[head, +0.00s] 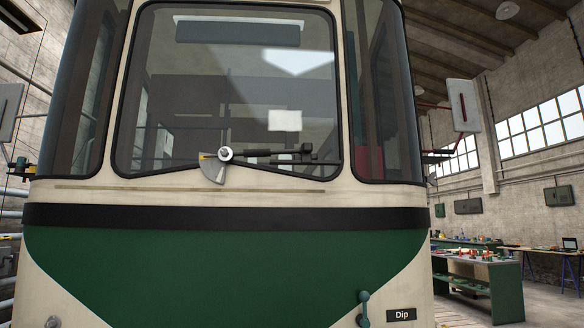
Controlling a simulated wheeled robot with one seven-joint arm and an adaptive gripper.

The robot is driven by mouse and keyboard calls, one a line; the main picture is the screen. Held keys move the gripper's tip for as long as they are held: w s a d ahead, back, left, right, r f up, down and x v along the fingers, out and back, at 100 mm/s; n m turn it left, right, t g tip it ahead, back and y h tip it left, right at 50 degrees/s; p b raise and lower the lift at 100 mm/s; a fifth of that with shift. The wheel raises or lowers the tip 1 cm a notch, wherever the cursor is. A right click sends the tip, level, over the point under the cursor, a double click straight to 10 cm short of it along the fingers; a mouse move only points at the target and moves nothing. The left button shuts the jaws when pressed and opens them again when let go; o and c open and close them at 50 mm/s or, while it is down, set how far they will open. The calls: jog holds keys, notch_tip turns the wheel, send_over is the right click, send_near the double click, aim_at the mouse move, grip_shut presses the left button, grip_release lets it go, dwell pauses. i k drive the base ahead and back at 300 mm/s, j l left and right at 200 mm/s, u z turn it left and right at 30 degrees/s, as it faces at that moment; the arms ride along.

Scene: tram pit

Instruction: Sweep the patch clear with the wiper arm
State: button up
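The wiper arm (270,155) lies nearly level along the bottom of the tram's windscreen (220,95), reaching right from a round pale pivot (225,154). A grey fan-shaped plate (213,171) hangs below the pivot, with a small yellow mark at its upper left. A pale rectangular patch (284,120) shows on the lower right part of the glass, above the wiper arm and apart from it. I cannot tell from this view how thick the patch is. My gripper is not in view.
The cream and green tram front (220,265) fills most of the view. A mirror (463,105) juts out at the right. A "Dip" label (401,315) and a dark green handle (364,308) sit low on the front. A workbench (478,280) stands farther back at right.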

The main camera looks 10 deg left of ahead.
aim_at(266, 152)
jog(key=u, duration=0.7)
